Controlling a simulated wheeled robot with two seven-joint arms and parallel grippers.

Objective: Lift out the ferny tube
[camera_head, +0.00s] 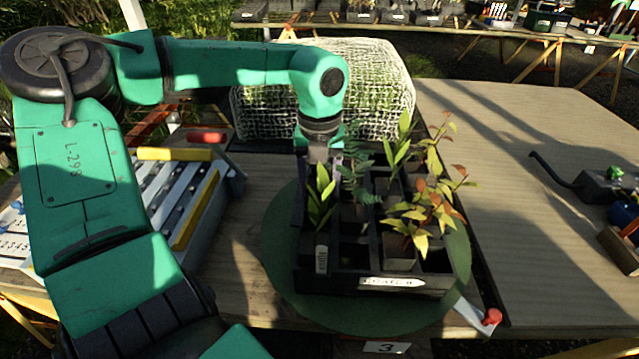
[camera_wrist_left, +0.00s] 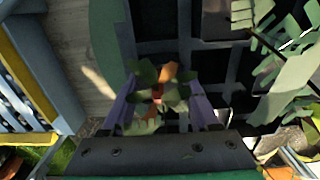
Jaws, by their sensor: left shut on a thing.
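A black crate (camera_head: 340,284) divided into cells holds several potted plant tubes. A plant with blue-green, feathery fronds, the ferny tube (camera_head: 357,182), stands in its back left part. My left gripper (camera_head: 318,160) is low over the back left cells, just left of these fronds. In the left wrist view, my left gripper (camera_wrist_left: 160,108) is shut on a small plant with green and orange leaves (camera_wrist_left: 158,84). Its pot is hidden, and I cannot tell how high it sits. Divided fronds (camera_wrist_left: 268,38) show at upper right there. My right gripper is out of view.
A strappy-leaved tube (camera_head: 320,198) stands close in front of the gripper. Reddish-leaved plants (camera_head: 430,208) fill the right cells. A white mesh cover (camera_head: 385,85) stands behind; a rack (camera_head: 165,190) is at left.

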